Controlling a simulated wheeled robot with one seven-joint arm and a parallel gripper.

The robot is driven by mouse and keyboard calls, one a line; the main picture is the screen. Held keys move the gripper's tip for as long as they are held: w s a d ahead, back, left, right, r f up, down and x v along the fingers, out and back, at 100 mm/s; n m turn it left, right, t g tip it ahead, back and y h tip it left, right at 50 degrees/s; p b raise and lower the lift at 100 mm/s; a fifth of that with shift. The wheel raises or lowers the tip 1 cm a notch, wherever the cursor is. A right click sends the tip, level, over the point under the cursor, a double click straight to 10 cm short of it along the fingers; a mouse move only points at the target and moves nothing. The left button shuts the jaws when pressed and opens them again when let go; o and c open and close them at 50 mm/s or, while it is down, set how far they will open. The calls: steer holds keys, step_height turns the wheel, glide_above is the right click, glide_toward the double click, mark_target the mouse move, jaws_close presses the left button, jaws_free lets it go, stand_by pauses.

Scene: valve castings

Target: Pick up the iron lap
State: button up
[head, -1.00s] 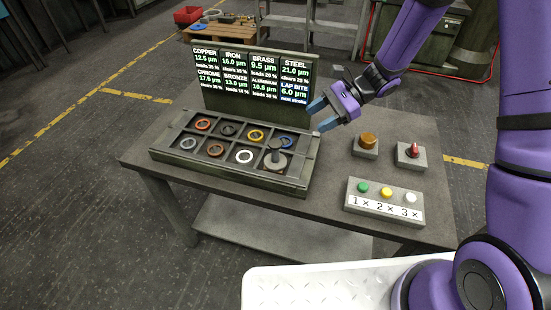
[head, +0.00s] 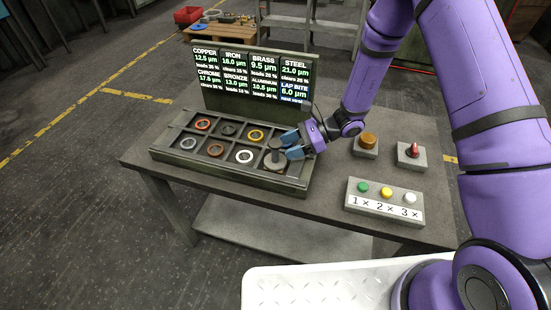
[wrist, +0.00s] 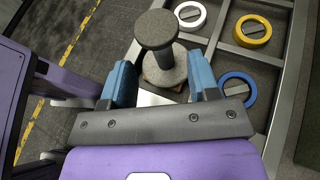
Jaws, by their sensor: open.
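The iron lap (head: 275,160) is a dark grey disc with an upright post and a round knob on top. It stands in the front right compartment of the tray (head: 225,181). In the wrist view the lap's knob (wrist: 155,29) and base (wrist: 166,68) show just ahead of my fingers. My gripper (head: 290,146) is at the lap's right side in the head view. In the wrist view my gripper (wrist: 161,66) is open, with one blue finger on either side of the lap's near edge. Whether a finger touches it I cannot tell.
Several coloured rings lie in the other compartments, such as a white ring (head: 244,156), yellow ring (head: 255,135) and blue ring (wrist: 238,88). A screen (head: 253,78) stands behind the tray. An amber knob box (head: 367,145), a red switch box (head: 411,155) and a button box (head: 385,203) stand at right.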

mark_target(275, 151)
steer(key=x, duration=0.5)
steer(key=shift+r, duration=0.1)
jaws_close()
